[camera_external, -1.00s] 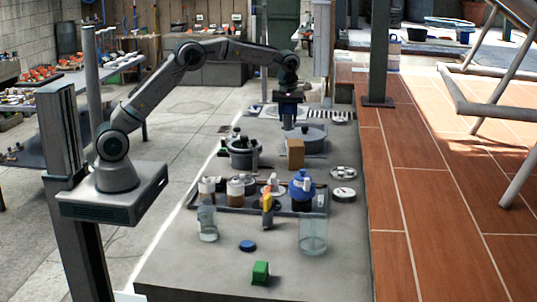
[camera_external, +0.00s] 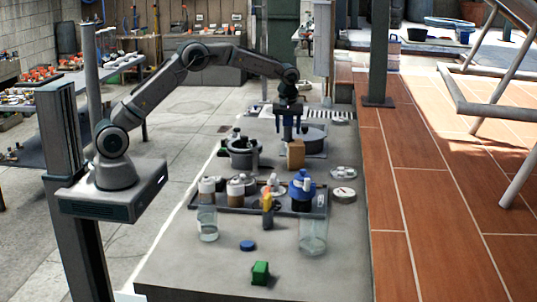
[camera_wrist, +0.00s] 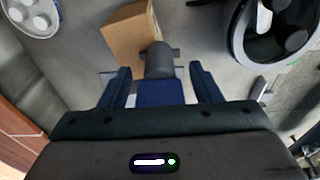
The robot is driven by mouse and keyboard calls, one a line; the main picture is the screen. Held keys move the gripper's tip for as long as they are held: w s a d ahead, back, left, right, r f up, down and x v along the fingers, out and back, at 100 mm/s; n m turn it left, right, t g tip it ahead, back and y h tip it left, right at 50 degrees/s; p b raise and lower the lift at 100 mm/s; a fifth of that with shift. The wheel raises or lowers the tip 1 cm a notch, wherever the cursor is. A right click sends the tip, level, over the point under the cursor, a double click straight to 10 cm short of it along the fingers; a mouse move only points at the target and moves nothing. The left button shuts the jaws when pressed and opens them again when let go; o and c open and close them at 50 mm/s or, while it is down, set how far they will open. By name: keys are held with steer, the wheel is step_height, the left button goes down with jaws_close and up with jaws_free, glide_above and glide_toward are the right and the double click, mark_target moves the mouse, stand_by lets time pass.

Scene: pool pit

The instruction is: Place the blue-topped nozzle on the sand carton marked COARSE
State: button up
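My gripper (camera_external: 289,136) points down over the far part of the bench, just behind a brown carton (camera_external: 296,154). In the wrist view its fingers (camera_wrist: 161,88) stand apart. Between them is a blue block with a grey cylinder beyond it, which looks like the blue-topped nozzle (camera_wrist: 160,62). A narrow gap shows on each side of the blue part, so it does not look gripped. The grey end overlaps the edge of the carton (camera_wrist: 128,36) in the wrist view; I cannot tell whether they touch. No COARSE marking is readable.
A dark pot (camera_external: 243,153) stands left of the carton, and a wide grey lidded vessel (camera_external: 314,137) behind it. Two small round dishes (camera_external: 343,194) lie right. A dark tray (camera_external: 318,203) holds bottles in front. Jars, a blue lid (camera_external: 247,246) and a green block (camera_external: 260,273) are nearer.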

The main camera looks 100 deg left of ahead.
mark_target(288, 128)
steer(key=shift+r, duration=0.15)
step_height(288, 128, up, 12)
steer(key=d, duration=0.1)
steer(key=s+d+r+m+t, duration=0.1)
steer(key=s+d+r+m, duration=0.15)
steer(key=d, duration=0.35)
steer(key=s+d+r+m, duration=0.2)
steer(key=d+r, duration=0.1)
steer(key=d, duration=0.2)
steer(key=s+d+f+m+t, duration=0.2)
steer(key=s+d+m, duration=0.7)
steer(key=s+d, duration=0.9)
steer(key=s+d+f+m+h, duration=0.1)
steer(key=s+d+f+m, duration=0.3)
steer(key=s, duration=0.5)
steer(key=shift+s+f+t+b, duration=0.3)
steer(key=shift+f+b, duration=0.15)
steer(key=shift+f, duration=0.3)
steer(key=shift+d+m, duration=0.1)
steer(key=shift+m, duration=0.15)
steer(key=c, duration=0.4)
